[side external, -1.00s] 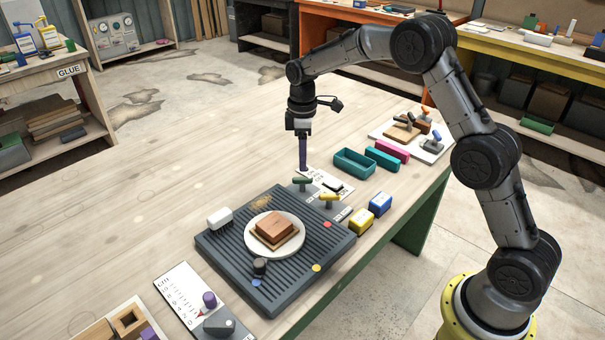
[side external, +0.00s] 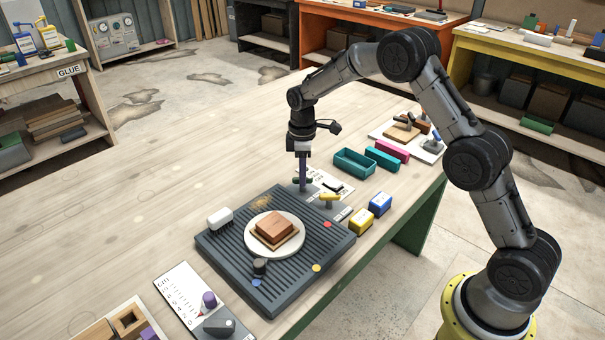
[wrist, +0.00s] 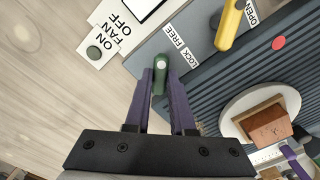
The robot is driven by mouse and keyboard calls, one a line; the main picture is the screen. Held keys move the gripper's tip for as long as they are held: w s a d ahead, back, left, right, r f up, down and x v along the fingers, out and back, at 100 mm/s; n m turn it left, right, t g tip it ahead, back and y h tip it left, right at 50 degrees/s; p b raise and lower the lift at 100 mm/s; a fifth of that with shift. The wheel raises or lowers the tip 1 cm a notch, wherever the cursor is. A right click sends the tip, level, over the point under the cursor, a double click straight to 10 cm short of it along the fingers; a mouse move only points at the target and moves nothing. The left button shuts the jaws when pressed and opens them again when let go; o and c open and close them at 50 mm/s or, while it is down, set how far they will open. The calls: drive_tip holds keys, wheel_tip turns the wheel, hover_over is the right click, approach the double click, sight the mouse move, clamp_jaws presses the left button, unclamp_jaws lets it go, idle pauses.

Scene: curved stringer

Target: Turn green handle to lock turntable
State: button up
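The green handle (wrist: 160,64) sits at the edge of the dark grey ribbed base, beside the white LOCK/FREE label (wrist: 181,45). In the side view the handle is mostly hidden by my gripper (side external: 303,188), which points straight down onto it. In the wrist view the purple fingers of my gripper (wrist: 160,76) stand on both sides of the handle. I cannot tell whether they touch it. The round white turntable (side external: 250,246) lies on the ribbed base (side external: 222,252) and carries a brown block (side external: 277,230).
A yellow handle (side external: 328,199) with an OPEN label stands beside the green one. A white FAN ON/OFF panel (wrist: 112,28) adjoins the base. A white brush-like block (side external: 219,217), yellow box (side external: 361,222) and blue box (side external: 380,204) are near.

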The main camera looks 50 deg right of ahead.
clamp_jaws()
drive_tip(key=shift+m, duration=0.3)
drive_tip(key=m, duration=0.3)
drive_tip(key=shift+m, duration=0.3)
drive_tip(key=m, duration=0.4)
drive_tip(key=shift+r+m, duration=0.1)
drive_tip(key=shift+m, duration=0.2)
drive_tip(key=m, duration=0.5)
drive_tip(key=shift+m, duration=2)
drive_tip(key=o, duration=0.7)
unclamp_jaws()
